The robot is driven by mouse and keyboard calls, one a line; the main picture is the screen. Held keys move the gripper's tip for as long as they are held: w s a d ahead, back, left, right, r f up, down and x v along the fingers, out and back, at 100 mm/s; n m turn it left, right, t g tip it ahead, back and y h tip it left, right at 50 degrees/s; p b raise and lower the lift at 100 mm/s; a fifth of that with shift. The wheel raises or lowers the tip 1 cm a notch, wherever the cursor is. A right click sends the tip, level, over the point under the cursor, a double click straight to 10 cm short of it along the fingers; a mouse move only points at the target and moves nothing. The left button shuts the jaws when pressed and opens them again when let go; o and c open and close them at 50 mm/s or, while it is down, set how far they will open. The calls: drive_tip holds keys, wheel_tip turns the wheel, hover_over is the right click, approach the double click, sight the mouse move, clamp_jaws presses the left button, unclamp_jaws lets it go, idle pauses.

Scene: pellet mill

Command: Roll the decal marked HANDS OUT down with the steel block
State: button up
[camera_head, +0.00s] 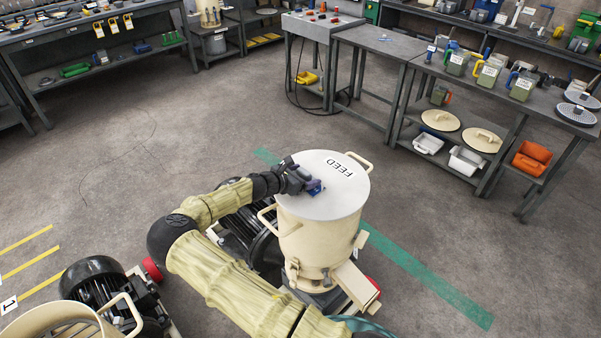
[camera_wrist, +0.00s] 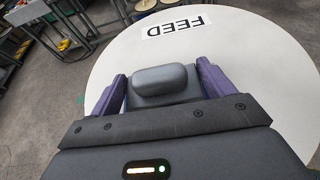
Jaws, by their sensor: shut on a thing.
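My gripper (camera_head: 314,187) is at the left part of the round pale lid (camera_head: 325,207) on top of the cream mill. In the wrist view its two purple fingers (camera_wrist: 160,88) are shut on a grey block (camera_wrist: 162,82) with a rounded top, which looks like the steel block. The block is over the lid; I cannot tell whether it touches it. A white label reading FEED (camera_head: 341,170) lies on the lid beyond the block, and it also shows in the wrist view (camera_wrist: 178,26). No decal reading HANDS OUT is legible in either view.
The mill has loop handles (camera_head: 359,161) at its rim. A motor (camera_head: 238,222) stands left of it, another machine (camera_head: 75,318) at lower left. Benches with jugs (camera_head: 488,72) and bins (camera_head: 533,157) stand at right. The floor between is open, with a green stripe (camera_head: 425,276).

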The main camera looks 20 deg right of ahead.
sight(314, 190)
drive_tip(key=shift+s+d+p, duration=0.2)
drive_tip(key=shift+s+d, duration=0.1)
drive_tip(key=shift+s, duration=0.5)
drive_tip(key=shift+s+d+p, duration=0.2)
drive_tip(key=shift+s+d, duration=0.05)
drive_tip(key=shift+s, duration=0.55)
drive_tip(key=shift+s+d+p, duration=0.2)
drive_tip(key=shift+s+d, duration=0.1)
drive_tip(key=shift+s, duration=0.5)
drive_tip(key=shift+w, duration=0.1)
drive_tip(key=shift+w+a+b, duration=0.3)
drive_tip(key=shift+w+a, duration=0.1)
drive_tip(key=shift+w, duration=0.75)
drive_tip(key=shift+w+a+b, duration=0.35)
drive_tip(key=shift+w+a, duration=0.1)
drive_tip(key=shift+w, duration=0.7)
drive_tip(key=shift+w+a+b, duration=0.3)
drive_tip(key=shift+w+a, duration=0.1)
drive_tip(key=shift+w, duration=0.75)
drive_tip(key=shift+s+d+f+p, duration=0.1)
drive_tip(key=shift+s+d+p, duration=0.25)
drive_tip(key=shift+s, duration=0.8)
drive_tip(key=shift+s+d+r+p, duration=0.15)
drive_tip(key=shift+s+d, duration=0.35)
drive_tip(key=shift+s, duration=0.7)
drive_tip(key=shift+s+d+f+p, duration=0.15)
drive_tip(key=shift+s+d+p, duration=0.2)
drive_tip(key=shift+s, duration=0.8)
